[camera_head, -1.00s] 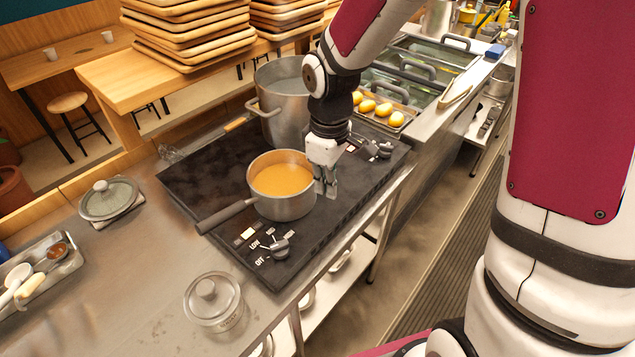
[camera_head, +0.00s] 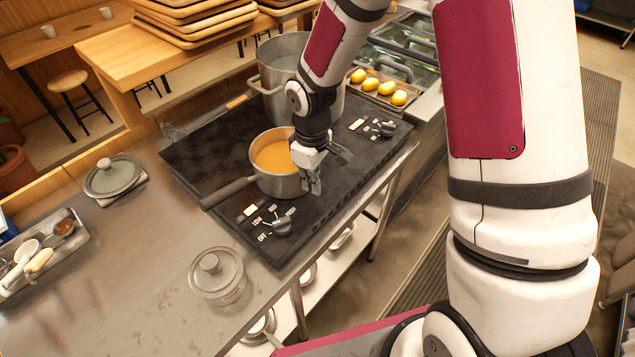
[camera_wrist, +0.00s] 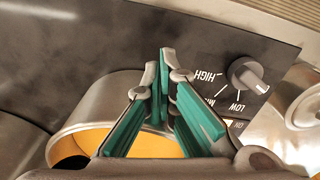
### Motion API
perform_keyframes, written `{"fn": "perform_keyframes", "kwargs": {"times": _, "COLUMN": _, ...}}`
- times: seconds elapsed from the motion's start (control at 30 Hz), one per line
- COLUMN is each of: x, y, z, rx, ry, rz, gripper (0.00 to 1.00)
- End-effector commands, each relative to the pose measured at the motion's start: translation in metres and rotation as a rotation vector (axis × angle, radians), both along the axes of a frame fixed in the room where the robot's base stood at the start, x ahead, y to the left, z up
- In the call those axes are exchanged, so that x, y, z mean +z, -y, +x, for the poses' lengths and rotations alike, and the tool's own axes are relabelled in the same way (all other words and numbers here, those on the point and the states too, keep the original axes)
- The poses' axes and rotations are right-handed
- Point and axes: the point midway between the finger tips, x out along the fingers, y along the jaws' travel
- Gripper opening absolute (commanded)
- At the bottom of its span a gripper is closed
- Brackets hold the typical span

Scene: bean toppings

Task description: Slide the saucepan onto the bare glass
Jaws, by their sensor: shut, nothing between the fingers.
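The grey metal saucepan (camera_head: 272,183) of orange liquid stands upright on the black glass cooktop (camera_head: 205,150). Its long dark handle (camera_head: 228,192) points left toward the cooktop's front left edge. My gripper (camera_head: 313,190) is shut and empty, pointing down at the saucepan's right side. I cannot tell whether it touches the wall. My wrist hides the saucepan's right rim. In the wrist view, the closed green-padded fingers (camera_wrist: 162,60) overlap the saucepan's rim (camera_wrist: 85,112). Bare glass shows left of and behind the saucepan, and to the right of my gripper.
A tall stockpot (camera_head: 270,90) stands at the cooktop's back. Control knobs are at the front (camera_head: 282,226) and right (camera_head: 386,128). A glass-lidded container (camera_head: 217,277), a lid (camera_head: 112,177) and a utensil tray (camera_head: 45,250) lie on the counter. Yellow items (camera_head: 370,84) sit at the back right.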

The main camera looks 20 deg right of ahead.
Motion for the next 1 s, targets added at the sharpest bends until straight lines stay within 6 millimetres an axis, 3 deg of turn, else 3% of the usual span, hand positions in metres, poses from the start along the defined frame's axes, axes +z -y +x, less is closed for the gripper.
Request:
{"fn": "perform_keyframes", "kwargs": {"times": 0.23, "x": 0.000, "y": -0.001, "z": 0.002, "rx": 0.001, "ry": 0.000, "rz": 0.000, "gripper": 0.00}}
{"fn": "perform_keyframes", "kwargs": {"times": 0.33, "x": -0.002, "y": -0.011, "z": 0.013, "rx": 0.004, "ry": 0.004, "rz": 0.001, "gripper": 0.00}}
{"fn": "perform_keyframes", "kwargs": {"times": 1.0, "x": -0.004, "y": -0.124, "z": 0.122, "rx": 0.003, "ry": 0.004, "rz": 0.003, "gripper": 0.00}}
